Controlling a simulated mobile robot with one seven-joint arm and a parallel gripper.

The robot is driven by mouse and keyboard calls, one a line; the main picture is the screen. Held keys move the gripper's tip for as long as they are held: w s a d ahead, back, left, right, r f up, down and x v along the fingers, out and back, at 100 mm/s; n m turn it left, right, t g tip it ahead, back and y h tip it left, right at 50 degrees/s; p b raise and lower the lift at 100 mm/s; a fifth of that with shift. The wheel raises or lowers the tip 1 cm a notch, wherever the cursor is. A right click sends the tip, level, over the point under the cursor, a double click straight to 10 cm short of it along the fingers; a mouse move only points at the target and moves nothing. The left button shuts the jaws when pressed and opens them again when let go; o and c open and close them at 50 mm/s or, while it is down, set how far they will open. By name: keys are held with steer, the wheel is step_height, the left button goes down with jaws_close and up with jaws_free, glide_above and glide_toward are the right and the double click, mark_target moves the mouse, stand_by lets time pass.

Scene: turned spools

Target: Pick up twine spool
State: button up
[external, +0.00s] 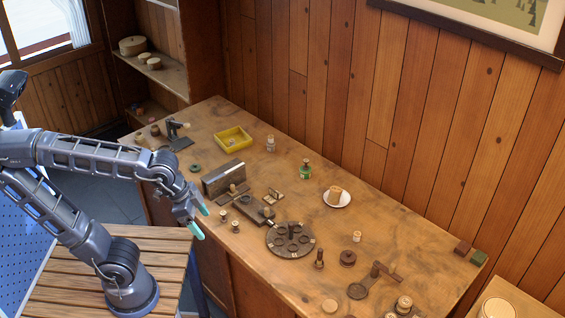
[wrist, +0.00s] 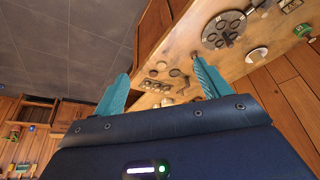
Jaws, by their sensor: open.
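A tan spool that looks wound with twine (external: 335,192) rests on a white saucer (external: 345,203) right of the middle of the workbench; I cannot be sure it is the twine spool. Small pale spools (external: 223,215) stand near the bench's front edge, and others (external: 404,303) stand at its near right end. My gripper (external: 199,220) is open, with teal fingers, by the bench's front edge, left of the saucer and well apart from it. In the wrist view the gripper (wrist: 160,67) has nothing between its fingers. The saucer seems to show there as a white patch (wrist: 256,54).
A round dark holder with cups (external: 291,240) lies between my gripper and the saucer. Wood is bare behind the saucer.

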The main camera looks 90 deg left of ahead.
steer(key=w+a+r, duration=0.1)
steer(key=w+a, duration=0.3)
steer(key=w, duration=0.5)
steer(key=w+a, duration=0.4)
steer(key=w, duration=0.4)
steer(key=n+h, duration=0.1)
steer(key=n, duration=0.2)
glide_above(334, 189)
steer(key=s+a, duration=0.1)
steer(key=s, duration=0.2)
step_height(334, 189, down, 26)
steer(key=shift+t, duration=0.3)
steer(key=x, duration=1)
steer(key=shift+d+f, duration=0.1)
steer(key=shift+f, duration=0.1)
steer(key=c, duration=1.2)
steer(key=shift+r, duration=0.15)
